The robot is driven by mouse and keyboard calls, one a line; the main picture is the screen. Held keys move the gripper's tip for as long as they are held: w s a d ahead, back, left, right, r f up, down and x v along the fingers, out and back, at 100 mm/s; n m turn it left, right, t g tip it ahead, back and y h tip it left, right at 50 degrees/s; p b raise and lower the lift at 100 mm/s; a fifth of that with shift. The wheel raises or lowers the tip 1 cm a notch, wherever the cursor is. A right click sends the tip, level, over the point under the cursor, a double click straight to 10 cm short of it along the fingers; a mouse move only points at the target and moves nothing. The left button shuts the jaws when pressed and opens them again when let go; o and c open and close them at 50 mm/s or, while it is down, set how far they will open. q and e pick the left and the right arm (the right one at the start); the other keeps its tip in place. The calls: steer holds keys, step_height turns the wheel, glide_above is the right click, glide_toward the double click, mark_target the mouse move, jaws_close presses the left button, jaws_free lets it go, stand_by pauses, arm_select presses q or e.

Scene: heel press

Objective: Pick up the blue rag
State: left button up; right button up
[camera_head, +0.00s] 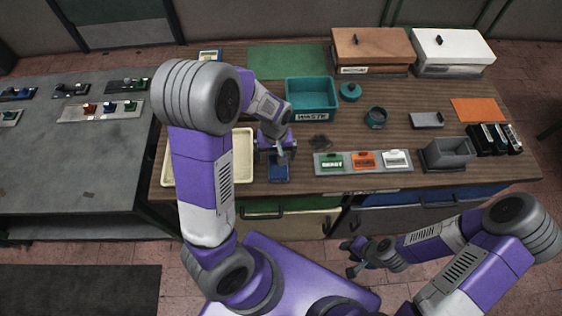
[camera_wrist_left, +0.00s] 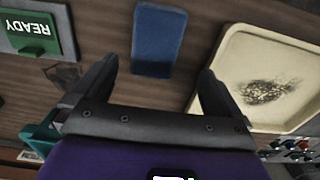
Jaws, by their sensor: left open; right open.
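The blue rag (camera_head: 279,171) lies flat on the wooden table near its front edge, just right of the cream tray. In the left wrist view the rag (camera_wrist_left: 157,41) is a blue rectangle lying ahead of the fingers. My left gripper (camera_head: 281,152) is open and empty, above the table at the rag's far end. In the left wrist view its two fingers (camera_wrist_left: 158,85) stand wide apart, with the rag between their lines and not touched. My right gripper (camera_head: 352,258) is open and empty, low in front of the table, away from the rag.
The cream tray (camera_head: 243,170) with a dark stain is left of the rag. A panel (camera_head: 322,169) with green, orange and white labels is to its right. A dark smudge (camera_head: 320,141) and a teal waste bin (camera_head: 312,97) lie beyond.

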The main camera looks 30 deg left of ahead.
arm_select(q)
steer(key=f, duration=0.5)
steer(key=shift+d+f+b, duration=0.2)
steer(key=shift+d+b, duration=0.1)
steer(key=shift+d, duration=0.05)
steer(key=shift+c, duration=0.2)
steer(key=shift+w, duration=0.1)
steer(key=c, duration=1.1)
step_height(320, 180, up, 10)
steer(key=shift+r+p, duration=0.1)
steer(key=shift+p, duration=0.7)
